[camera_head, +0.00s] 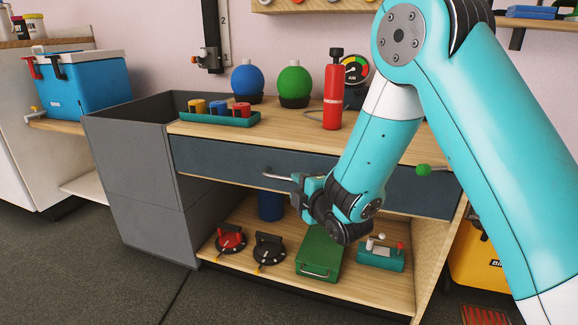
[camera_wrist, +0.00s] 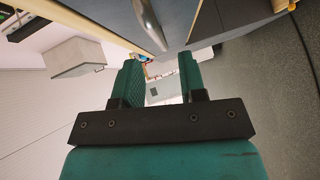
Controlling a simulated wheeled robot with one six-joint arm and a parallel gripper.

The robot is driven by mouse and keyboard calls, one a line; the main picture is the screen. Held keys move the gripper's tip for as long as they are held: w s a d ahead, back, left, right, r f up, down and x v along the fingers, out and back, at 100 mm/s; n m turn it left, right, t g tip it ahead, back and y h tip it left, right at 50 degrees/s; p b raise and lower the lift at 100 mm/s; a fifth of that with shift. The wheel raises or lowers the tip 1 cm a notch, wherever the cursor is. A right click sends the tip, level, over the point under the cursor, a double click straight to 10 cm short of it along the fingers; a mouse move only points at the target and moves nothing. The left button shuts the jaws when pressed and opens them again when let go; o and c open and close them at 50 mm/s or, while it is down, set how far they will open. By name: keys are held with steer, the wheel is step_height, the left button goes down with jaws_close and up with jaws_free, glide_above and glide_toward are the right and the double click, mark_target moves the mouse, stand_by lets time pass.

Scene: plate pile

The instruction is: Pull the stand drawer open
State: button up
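The stand drawer has a dark blue-grey front (camera_head: 225,162) under the wooden top, and it looks shut and flush. Its metal bar handle (camera_head: 276,176) sticks out near the middle of the front, partly hidden by my gripper. My gripper (camera_head: 301,184) is right beside the handle in the head view. In the wrist view my gripper (camera_wrist: 160,68) has its two teal fingers apart with nothing between them. The handle (camera_wrist: 149,22) shows just beyond the fingertips there, with the drawer front (camera_wrist: 110,14) behind it.
On the stand top are a teal tray (camera_head: 219,119), blue and green balls, and a red extinguisher (camera_head: 333,95). The lower shelf holds a green box (camera_head: 319,254) and several tools. A grey bin (camera_head: 139,175) stands at the left. The floor in front is clear.

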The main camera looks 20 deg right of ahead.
mark_target(289, 180)
steer(key=b+x, duration=0.1)
steer(key=x, duration=0.4)
steer(key=shift+w+f+b, duration=0.1)
steer(key=shift+w+b, duration=0.15)
steer(key=shift+b, duration=0.05)
steer(key=shift+a, duration=0.1)
jaws_close()
